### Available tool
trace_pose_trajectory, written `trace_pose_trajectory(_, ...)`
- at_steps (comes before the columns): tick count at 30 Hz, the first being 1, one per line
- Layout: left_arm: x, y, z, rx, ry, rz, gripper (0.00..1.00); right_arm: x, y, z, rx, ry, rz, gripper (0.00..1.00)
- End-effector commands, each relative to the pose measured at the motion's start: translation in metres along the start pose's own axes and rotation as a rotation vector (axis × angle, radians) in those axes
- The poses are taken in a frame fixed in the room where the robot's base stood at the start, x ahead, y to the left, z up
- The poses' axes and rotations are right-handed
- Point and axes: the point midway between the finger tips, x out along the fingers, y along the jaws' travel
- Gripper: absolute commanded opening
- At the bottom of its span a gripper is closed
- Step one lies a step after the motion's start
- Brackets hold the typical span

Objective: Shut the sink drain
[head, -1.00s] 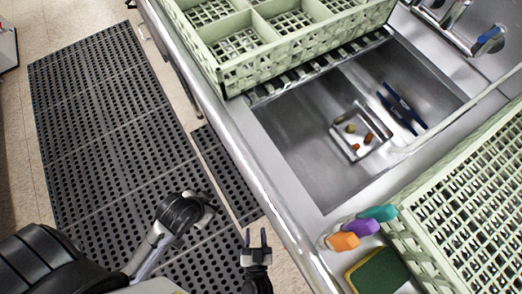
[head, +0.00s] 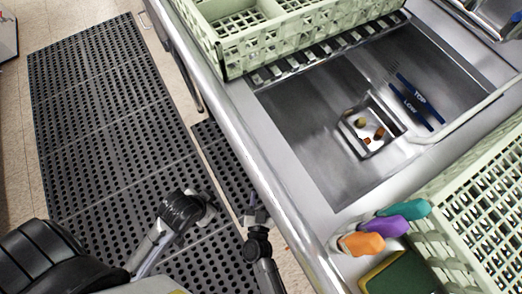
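The steel sink basin (head: 310,125) lies at upper right of the picture. A small square tray-like drain strainer (head: 384,146) sits on its floor, with several brown and olive scraps in it. The drain opening under the scraps is hidden, and I cannot tell whether it is open or shut. No drain handle is clearly in view. My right gripper (head: 257,214) is at the bottom middle, left of the counter's front edge, above the floor mat. It looks open and empty. My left arm enters at lower left; its fingertips do not show.
A green dish rack (head: 232,62) stands at the top and another green rack (head: 420,240) at right. Black mats (head: 95,110) cover the floor.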

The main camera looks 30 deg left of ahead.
Motion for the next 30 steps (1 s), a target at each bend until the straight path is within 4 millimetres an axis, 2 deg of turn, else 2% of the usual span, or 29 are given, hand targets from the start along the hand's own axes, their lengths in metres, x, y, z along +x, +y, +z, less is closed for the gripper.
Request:
trace_pose_trajectory(3,0.005,0.000,0.002,0.000,0.000,0.000,0.41,0.014,0.000,0.001,0.001,0.001,0.001,0.41)
trace_pose_trajectory(7,0.007,0.000,0.003,0.002,0.000,-0.001,0.41,0.022,0.000,0.001,-0.001,0.000,0.000,0.41)
trace_pose_trajectory(20,0.008,-0.004,0.004,0.013,-0.002,-0.010,0.41,0.026,0.000,0.000,0.000,0.000,0.000,0.40)
trace_pose_trajectory(30,0.008,-0.003,0.003,0.010,-0.002,-0.008,0.41,0.026,0.000,0.000,0.000,0.000,0.000,0.07)
